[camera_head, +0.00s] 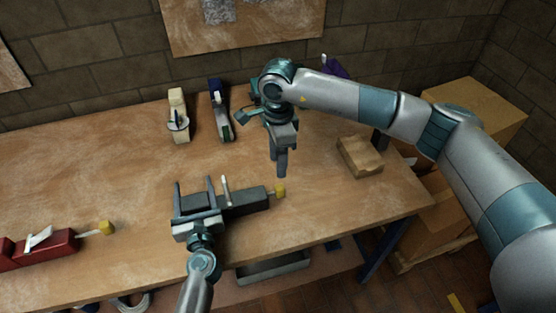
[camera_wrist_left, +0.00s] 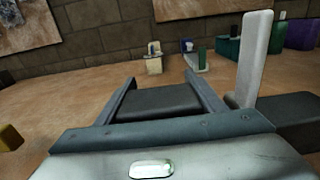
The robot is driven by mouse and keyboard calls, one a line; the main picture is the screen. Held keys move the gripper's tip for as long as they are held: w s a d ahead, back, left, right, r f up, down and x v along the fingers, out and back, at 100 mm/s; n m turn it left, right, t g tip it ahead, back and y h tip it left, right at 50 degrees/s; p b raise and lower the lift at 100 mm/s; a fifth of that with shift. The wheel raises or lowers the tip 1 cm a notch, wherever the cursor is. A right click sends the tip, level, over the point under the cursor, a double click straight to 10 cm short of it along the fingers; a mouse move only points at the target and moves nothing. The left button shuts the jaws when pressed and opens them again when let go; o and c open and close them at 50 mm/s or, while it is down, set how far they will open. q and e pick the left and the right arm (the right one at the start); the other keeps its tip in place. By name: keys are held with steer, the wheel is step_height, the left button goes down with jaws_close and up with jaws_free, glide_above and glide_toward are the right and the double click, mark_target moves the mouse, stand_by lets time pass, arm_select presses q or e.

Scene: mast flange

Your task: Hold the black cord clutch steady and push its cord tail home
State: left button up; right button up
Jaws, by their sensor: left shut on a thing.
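The black cord clutch (camera_head: 248,198) lies on the workbench, its upright white lever (camera_head: 226,188) near my left gripper. My left gripper (camera_head: 210,190) is shut on its left part, one finger on each side. The left wrist view shows the black body (camera_wrist_left: 158,101) between the fingers and the lever (camera_wrist_left: 256,55) to their right. The yellow end of the cord tail (camera_head: 280,190) stands a little out from the clutch's right end. My right gripper (camera_head: 281,172) points down just above and behind this yellow end; its finger gap does not show clearly. I cannot tell whether it touches.
A red clutch (camera_head: 45,250) with its own yellow tail end (camera_head: 106,228) lies at the left. A cream clutch (camera_head: 179,120), a blue and green one (camera_head: 219,115) and others stand at the back. The bench's front middle is clear.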

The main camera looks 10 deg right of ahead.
arm_select(q)
steer(key=o, duration=1.4)
steer(key=shift+o, duration=0.2)
steer(key=shift+s, duration=0.15)
steer(key=s, duration=0.4)
steer(key=s+d, duration=0.1)
steer(key=s, duration=0.2)
steer(key=s+d, duration=0.1)
steer(key=s, duration=0.3)
steer(key=shift+s, duration=0.3)
steer(key=shift+s, duration=0.1)
